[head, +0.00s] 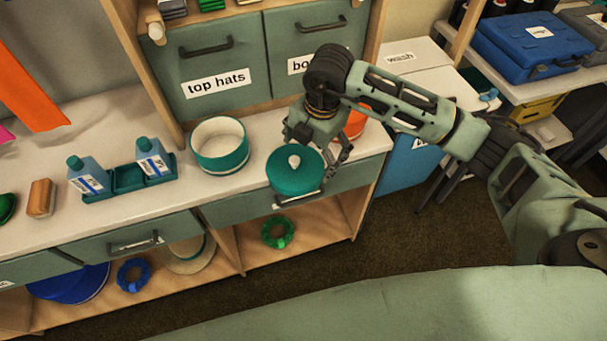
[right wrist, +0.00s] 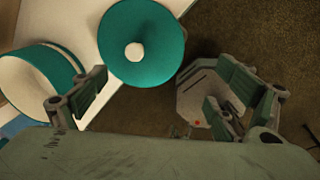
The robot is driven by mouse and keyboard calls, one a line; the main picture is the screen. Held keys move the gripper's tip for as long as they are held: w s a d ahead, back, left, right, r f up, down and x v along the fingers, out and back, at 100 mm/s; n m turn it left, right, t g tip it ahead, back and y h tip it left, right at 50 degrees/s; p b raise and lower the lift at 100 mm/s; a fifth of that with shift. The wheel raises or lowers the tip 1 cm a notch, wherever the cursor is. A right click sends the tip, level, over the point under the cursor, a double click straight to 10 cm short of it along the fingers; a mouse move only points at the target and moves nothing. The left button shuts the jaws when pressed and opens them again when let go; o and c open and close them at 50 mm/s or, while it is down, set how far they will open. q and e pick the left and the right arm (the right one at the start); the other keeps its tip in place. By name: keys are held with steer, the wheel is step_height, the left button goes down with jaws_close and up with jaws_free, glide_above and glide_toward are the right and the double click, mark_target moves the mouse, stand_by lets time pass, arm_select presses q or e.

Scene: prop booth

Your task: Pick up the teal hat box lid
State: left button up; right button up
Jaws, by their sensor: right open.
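The teal hat box lid (head: 292,178) is a round teal disc with a white knob on top. It is at the front edge of the white counter, knob up, and appears to reach past the edge. It also shows in the right wrist view (right wrist: 160,62), top centre. My right gripper (head: 326,160) is open and empty beside the lid, at its right and back in the head view. In the right wrist view its fingers (right wrist: 155,98) are spread wide, with the lid beyond them. An open round box (head: 220,165), white with a teal band, stands left of the lid. My left gripper is not in view.
A teal tray (head: 128,178) with two bottles stands on the counter (head: 180,200) at left, beside a brush-like block (head: 41,198). An orange object (head: 356,122) is partly hidden behind my right gripper. Cabinet doors (head: 217,80) rise behind. Drawers and an open shelf lie below.

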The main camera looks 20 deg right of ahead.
mark_target(304, 171)
steer(key=shift+w+a+f, duration=0.1)
steer(key=shift+a+f, duration=0.05)
steer(key=shift+f, duration=0.2)
steer(key=f, duration=0.1)
steer(key=w+f+p, duration=0.1)
steer(key=f, duration=0.2)
steer(key=shift+w+a+p, duration=0.15)
steer(key=shift+a+p, duration=0.2)
step_height(304, 171, down, 2)
steer(key=shift+w+d+f, duration=0.1)
steer(key=shift+f, duration=0.55)
steer(key=shift+w, duration=0.1)
steer(key=c, duration=1.1)
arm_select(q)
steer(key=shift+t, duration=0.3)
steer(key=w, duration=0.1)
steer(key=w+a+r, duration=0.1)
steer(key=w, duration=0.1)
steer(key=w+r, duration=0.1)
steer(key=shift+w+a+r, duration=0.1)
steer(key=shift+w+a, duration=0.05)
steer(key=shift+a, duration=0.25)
